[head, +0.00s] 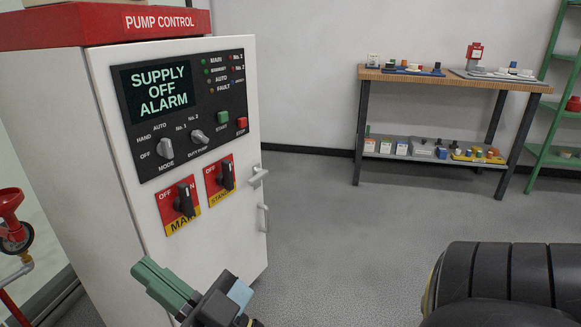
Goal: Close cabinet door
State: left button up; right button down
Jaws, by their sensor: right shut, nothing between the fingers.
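The white pump control cabinet (55,150) fills the left side under a red top (160,22). Its front door (130,218) carries a black panel (180,108) reading "SUPPLY OFF ALARM" and two rotary switches on red and yellow plates. The door's right edge reaches past the end of the red top; how far it stands from the frame is hidden. A latch handle (258,176) and a pull (263,218) sit at that edge. My right gripper (147,272), green-fingered, is shut and empty in front of the door's lower part; contact cannot be told. My left gripper is out of view.
A workbench (455,80) with valve parts stands at the back right, beside a green shelf (550,155). A red valve handwheel (12,225) is at the left edge. The grey floor (340,225) right of the cabinet is clear.

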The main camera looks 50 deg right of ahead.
aim_at(147, 93)
jog(key=k, duration=0.15)
jog(key=z, duration=1.7)
jog(key=i, duration=1.15)
jog(key=u, duration=1.15)
jog(key=i, duration=0.5)
jog(key=u, duration=0.05)
